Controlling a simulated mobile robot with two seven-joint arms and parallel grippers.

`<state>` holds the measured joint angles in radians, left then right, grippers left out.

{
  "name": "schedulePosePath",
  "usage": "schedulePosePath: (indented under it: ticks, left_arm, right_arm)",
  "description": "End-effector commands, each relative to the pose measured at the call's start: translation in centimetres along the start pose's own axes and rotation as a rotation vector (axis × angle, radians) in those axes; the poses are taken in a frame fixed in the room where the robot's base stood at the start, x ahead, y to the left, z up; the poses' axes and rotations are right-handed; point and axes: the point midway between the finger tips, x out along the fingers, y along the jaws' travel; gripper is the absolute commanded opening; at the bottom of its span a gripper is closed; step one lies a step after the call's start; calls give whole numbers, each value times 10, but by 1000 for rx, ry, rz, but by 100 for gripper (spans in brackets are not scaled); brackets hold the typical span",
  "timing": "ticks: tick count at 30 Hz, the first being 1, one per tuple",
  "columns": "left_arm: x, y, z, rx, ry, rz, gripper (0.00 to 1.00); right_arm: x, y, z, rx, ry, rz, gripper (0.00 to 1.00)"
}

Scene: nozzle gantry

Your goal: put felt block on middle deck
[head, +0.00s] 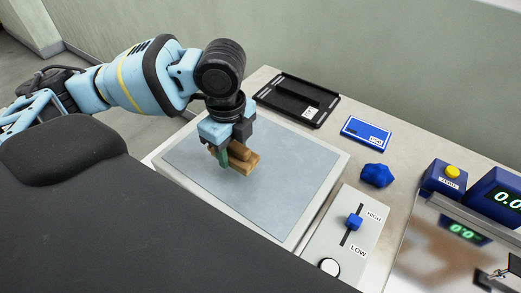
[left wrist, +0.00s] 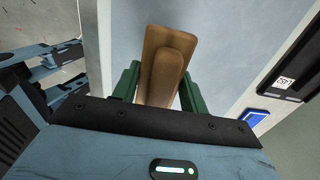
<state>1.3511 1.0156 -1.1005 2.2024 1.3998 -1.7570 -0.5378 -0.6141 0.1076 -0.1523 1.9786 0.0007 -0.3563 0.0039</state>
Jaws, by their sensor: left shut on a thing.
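A brown block (head: 246,163), which I take to be the felt block, has a flat, longer base with a narrower raised grip on top. My left gripper (head: 232,148) is shut on it from above. In the left wrist view the block (left wrist: 176,42) lies between the two green fingers (left wrist: 160,92). It is over a broad, light grey-blue plate with a pale rim (head: 290,172), which may be the middle deck. I cannot tell whether the block touches the plate. My right gripper is not in view.
Behind the plate lie a black tray (head: 284,95) and a blue card (head: 366,133). A blue lump (head: 376,175) and a HIGH/LOW slider panel (head: 363,245) stand to the right. A blue box with a yellow button (head: 453,172) is farther right. Most of the plate is bare.

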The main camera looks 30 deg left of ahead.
Motion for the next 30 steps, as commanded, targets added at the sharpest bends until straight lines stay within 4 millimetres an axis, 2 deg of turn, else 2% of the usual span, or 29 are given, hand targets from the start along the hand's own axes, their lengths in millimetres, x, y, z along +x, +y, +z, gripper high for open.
schedulePosePath:
  ticks: [3, 9, 20, 26, 30]
  left_arm:
    - [3, -23, -14, 1, 1, -1, 19]
    - [5, -45, -27, 0, 0, -1, 19]
    - [6, -56, -34, 0, 0, -1, 19]
    - [36, -55, -32, 0, -2, 1, 19]
    - [41, -56, -32, 0, -1, -3, 19]
  right_arm:
    - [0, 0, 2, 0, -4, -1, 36]
    - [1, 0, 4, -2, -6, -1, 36]
    - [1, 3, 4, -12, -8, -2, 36]
    - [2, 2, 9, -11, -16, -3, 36]
    - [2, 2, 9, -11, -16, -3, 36]
